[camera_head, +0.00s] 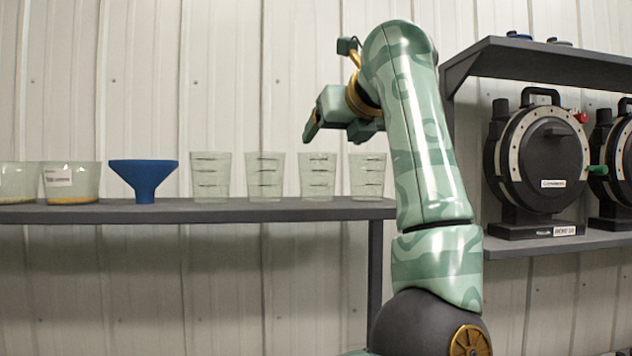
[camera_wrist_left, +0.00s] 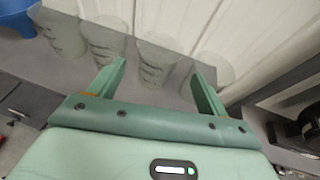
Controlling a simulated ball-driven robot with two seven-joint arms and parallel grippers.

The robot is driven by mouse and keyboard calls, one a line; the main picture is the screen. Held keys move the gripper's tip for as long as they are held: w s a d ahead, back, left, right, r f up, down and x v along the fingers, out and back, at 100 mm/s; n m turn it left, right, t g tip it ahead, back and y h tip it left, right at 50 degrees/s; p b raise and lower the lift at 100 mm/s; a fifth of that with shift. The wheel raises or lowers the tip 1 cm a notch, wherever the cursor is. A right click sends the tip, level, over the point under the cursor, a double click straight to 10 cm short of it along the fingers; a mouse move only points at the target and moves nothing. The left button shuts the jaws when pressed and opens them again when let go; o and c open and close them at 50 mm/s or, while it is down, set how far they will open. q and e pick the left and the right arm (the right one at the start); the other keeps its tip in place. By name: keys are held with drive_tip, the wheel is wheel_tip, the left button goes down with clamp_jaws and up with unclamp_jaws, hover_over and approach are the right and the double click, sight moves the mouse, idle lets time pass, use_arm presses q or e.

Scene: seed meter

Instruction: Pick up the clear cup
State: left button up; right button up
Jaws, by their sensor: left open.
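Several clear cups with dark level marks stand upright in a row on a grey shelf (camera_head: 290,212): a leftmost cup (camera_head: 211,178), a second cup (camera_head: 265,177), a third cup (camera_head: 317,177) and a rightmost cup (camera_head: 368,177). My left gripper (camera_head: 335,132) is above the right part of the row, open and empty. In the left wrist view its spread fingers (camera_wrist_left: 158,68) frame one clear cup (camera_wrist_left: 157,58), which appears beyond them. Another cup (camera_wrist_left: 213,70) is partly hidden by the right finger. I cannot tell any contact with the cups.
A blue funnel (camera_head: 143,178) and two wider clear containers, one with a label (camera_head: 70,182), stand left of the cups. A round black machine (camera_head: 541,160) sits on the right-hand shelf, under an upper shelf (camera_head: 550,62). A corrugated wall is close behind.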

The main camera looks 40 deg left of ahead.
sight(318, 159)
use_arm(q)
drive_tip(key=x, duration=1.1)
drive_tip(key=shift+f+b, duration=0.2)
drive_tip(key=shift+b, duration=0.1)
drive_tip(key=shift+d+r, duration=0.1)
drive_tip(key=shift+d, duration=0.1)
drive_tip(key=c, duration=0.6)
